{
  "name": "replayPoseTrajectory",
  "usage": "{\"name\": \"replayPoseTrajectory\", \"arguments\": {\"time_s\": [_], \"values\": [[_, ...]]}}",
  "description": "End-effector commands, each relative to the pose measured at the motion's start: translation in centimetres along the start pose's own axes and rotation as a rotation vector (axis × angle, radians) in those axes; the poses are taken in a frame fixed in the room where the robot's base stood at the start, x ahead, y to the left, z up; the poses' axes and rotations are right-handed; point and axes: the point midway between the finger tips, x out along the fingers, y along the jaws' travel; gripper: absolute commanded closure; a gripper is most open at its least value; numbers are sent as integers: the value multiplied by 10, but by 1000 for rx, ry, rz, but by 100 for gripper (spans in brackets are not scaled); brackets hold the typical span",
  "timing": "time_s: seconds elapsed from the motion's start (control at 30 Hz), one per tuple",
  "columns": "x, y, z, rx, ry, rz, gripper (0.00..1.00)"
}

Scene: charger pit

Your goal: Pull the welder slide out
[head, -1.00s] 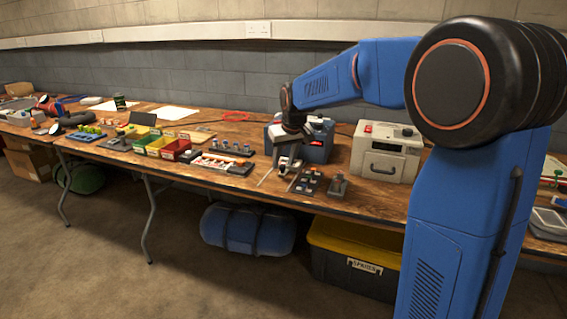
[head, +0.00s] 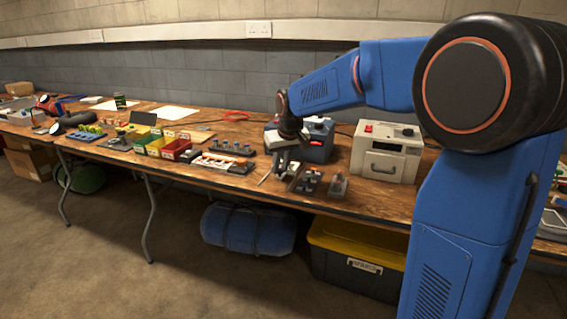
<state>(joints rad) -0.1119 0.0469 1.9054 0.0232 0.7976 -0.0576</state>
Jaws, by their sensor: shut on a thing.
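The welder appears to be the blue box (head: 318,145) with red parts on top, standing at the back of the bench. My gripper (head: 283,170) points down at the box's front left, low over the bench top. It is shut on a small part, which I take to be the welder slide. The fingers hide most of that part, so its shape and how far it sticks out cannot be told. A dark tray with small pieces (head: 307,182) lies just right of my gripper.
A cream box with a front handle (head: 385,167) stands to the right. A small grey item (head: 338,186) lies near the front edge. A dark rack (head: 232,148), a red bin (head: 177,150) and a green bin are to the left. A thin rod lies left of my gripper.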

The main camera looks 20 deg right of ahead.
Motion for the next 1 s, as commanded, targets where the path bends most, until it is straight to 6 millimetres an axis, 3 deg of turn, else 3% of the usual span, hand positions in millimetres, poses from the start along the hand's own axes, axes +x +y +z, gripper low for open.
{"name": "replayPoseTrajectory", "arguments": {"time_s": [0.1, 0.3, 0.73, 0.77, 0.8, 1.0], "values": [[-9, -23, 20, -5, 1, -2, 100], [-18, -47, 42, -3, 1, -2, 100], [-20, -52, 48, 0, 1, 0, 100], [-20, -52, 48, 0, 1, 0, 75], [-20, -52, 48, 0, 1, 0, 65], [-20, -52, 48, 0, 1, 0, 63]]}}
